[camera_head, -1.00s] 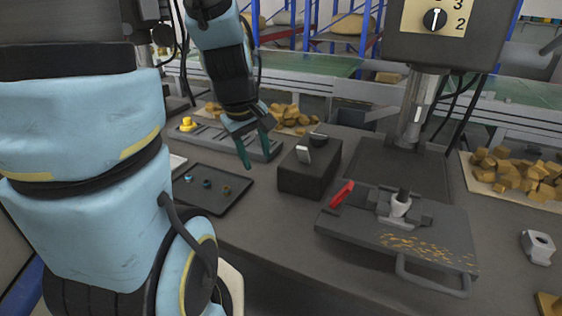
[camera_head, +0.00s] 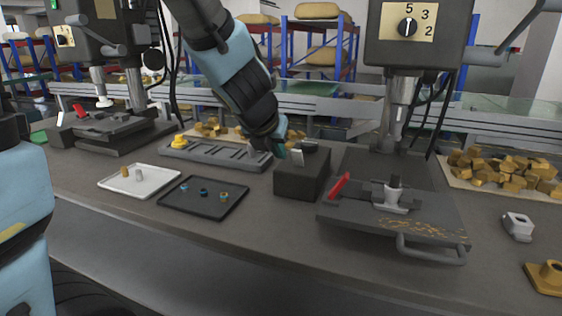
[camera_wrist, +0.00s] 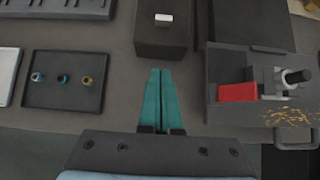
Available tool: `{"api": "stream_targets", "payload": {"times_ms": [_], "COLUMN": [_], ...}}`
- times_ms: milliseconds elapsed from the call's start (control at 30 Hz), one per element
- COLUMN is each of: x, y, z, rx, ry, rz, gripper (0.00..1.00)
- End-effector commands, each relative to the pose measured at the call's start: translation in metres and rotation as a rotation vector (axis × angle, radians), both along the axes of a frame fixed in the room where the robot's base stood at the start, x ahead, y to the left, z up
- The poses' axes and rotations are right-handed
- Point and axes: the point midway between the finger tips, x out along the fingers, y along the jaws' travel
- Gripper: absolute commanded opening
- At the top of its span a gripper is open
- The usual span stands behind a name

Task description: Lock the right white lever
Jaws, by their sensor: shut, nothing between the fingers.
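A white lever (camera_head: 297,155) stands up on the dark box (camera_head: 297,184) near the middle of the bench. In the wrist view the lever (camera_wrist: 163,19) shows as a small white block on top of the box (camera_wrist: 163,40). My gripper (camera_head: 283,150) is at the upper left of the box in the head view, and its teal fingers are partly hidden. In the wrist view my gripper (camera_wrist: 161,72) has its fingers together and empty, pointing toward the box, with the lever beyond the fingertips. I cannot tell whether a finger touches the box.
A plate with a red handle (camera_head: 339,186) and a grey clamp stands right of the box, under a drill press (camera_head: 408,50). A black tray (camera_head: 203,197) with small rings and a white tray (camera_head: 138,181) lie to the left. The bench front is clear.

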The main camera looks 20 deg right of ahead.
Motion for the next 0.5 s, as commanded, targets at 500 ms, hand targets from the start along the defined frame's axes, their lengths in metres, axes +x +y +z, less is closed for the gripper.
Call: {"api": "stream_targets", "payload": {"times_ms": [500], "x": [0.007], "y": [-0.007], "z": [-0.014], "rx": [-0.003], "ry": [0.003], "rz": [0.005], "gripper": [0.00]}}
